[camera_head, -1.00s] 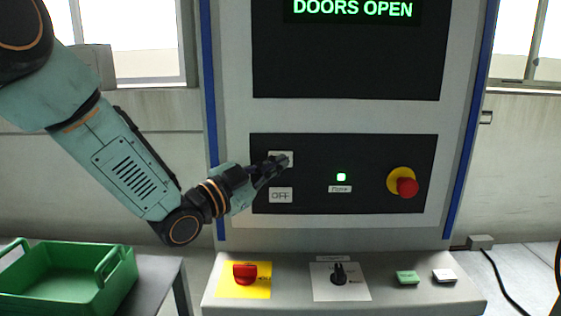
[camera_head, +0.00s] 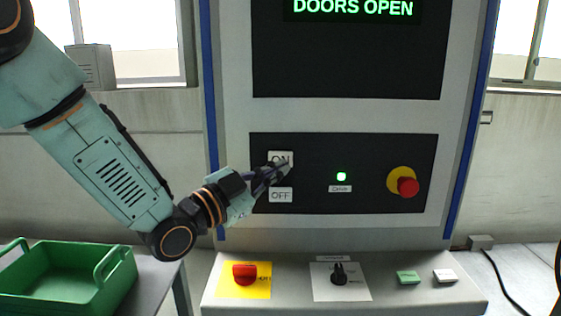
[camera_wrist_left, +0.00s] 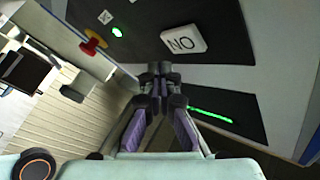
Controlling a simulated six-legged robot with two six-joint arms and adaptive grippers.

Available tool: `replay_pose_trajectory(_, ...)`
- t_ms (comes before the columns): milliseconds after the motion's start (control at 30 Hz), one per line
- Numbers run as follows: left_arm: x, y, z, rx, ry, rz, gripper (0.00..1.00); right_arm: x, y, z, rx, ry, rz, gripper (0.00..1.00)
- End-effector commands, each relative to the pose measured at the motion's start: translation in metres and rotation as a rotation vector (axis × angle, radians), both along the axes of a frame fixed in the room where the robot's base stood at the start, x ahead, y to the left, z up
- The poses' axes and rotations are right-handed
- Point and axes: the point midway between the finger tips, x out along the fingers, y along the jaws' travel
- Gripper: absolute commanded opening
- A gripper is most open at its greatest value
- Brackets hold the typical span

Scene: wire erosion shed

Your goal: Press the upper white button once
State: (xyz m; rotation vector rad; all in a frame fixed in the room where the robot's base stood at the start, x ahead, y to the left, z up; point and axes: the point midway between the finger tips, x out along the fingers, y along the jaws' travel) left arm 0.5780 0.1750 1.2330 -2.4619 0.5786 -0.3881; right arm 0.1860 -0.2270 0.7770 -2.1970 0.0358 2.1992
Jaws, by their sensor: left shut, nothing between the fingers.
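The upper white button (camera_head: 281,158), marked ON, sits on the black control panel. The lower white button (camera_head: 280,195), marked OFF, is right below it. My left gripper (camera_head: 285,165) is shut and empty, with its fingertips over the lower right part of the ON button in the head view. In the left wrist view the ON button (camera_wrist_left: 184,40) shows whole and upside down, just past the shut fingertips (camera_wrist_left: 160,68) and to their right. A narrow gap seems to lie between them; I cannot tell how deep. My right gripper is not in view.
A lit green lamp (camera_head: 341,176) and a red emergency knob (camera_head: 408,187) are on the same panel. The display (camera_head: 353,10) reads DOORS OPEN. A console below carries a red switch (camera_head: 245,273). A green crate (camera_head: 118,290) stands at the lower left.

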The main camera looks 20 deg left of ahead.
Motion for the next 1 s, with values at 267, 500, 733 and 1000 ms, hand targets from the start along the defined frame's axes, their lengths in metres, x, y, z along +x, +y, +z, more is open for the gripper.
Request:
replay_pose_trajectory(267, -0.023, -0.007, 0.0, 0.0, -0.001, -0.001, 0.0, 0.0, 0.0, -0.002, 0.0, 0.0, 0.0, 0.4)
replay_pose_trajectory(500, -0.033, -0.009, 0.0, 0.0, 0.0, 0.0, 0.0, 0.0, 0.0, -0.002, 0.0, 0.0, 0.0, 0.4)
replay_pose_trajectory(733, -0.033, -0.009, 0.0, 0.001, 0.0, 0.0, 0.0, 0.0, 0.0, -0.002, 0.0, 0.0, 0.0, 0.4)
replay_pose_trajectory(1000, -0.032, -0.009, 0.0, 0.0, 0.0, 0.0, 0.0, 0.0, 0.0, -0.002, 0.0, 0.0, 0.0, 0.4)
